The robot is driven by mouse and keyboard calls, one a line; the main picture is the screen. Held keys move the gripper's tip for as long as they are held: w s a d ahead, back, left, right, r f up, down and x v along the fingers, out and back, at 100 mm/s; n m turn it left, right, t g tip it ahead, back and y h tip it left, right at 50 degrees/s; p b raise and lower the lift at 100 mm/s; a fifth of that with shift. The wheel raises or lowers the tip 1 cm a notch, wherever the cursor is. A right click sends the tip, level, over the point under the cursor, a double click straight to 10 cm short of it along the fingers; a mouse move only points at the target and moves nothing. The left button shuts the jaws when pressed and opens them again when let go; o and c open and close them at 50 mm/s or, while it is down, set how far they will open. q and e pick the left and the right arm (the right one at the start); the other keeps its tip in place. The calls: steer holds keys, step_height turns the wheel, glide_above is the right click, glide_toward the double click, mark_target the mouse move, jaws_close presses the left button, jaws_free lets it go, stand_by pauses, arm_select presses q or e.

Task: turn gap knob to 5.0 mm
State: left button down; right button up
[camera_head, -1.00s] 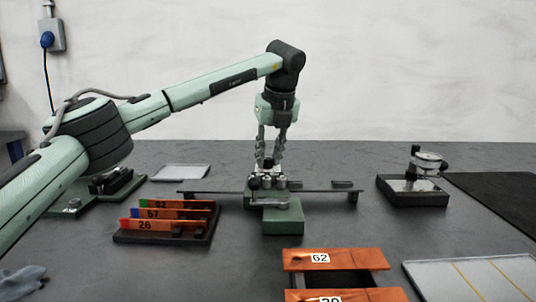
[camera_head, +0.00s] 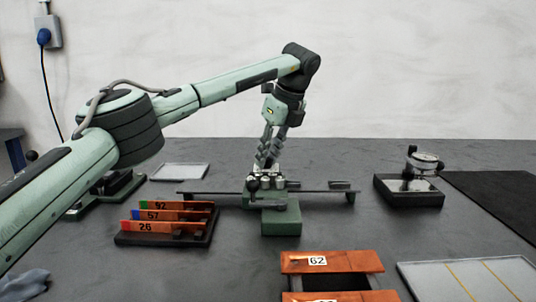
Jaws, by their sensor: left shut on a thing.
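A small green roller device (camera_head: 281,219) stands mid-table, with metal rollers and posts on top and a dark ball-ended part at its front. My left gripper (camera_head: 264,166) reaches down to its top from above, the wrist leaning so that the fingers slant down to the left. It is shut on a small part at the top of the device, which I take to be the gap knob; the fingers hide most of it. No scale or gap reading can be made out. My right gripper is not in view.
A long dark bar (camera_head: 330,191) runs through the device. A rack of numbered orange strips (camera_head: 170,216) stands at left front. Orange plates (camera_head: 330,262) and a grey tray (camera_head: 470,280) lie in front. A dial gauge stand (camera_head: 409,193) is at right. A pale tray (camera_head: 180,172) lies behind.

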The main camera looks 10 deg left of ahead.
arm_select(q)
steer(key=c, duration=1.3)
jaws_free()
steer(key=v, duration=1.2)
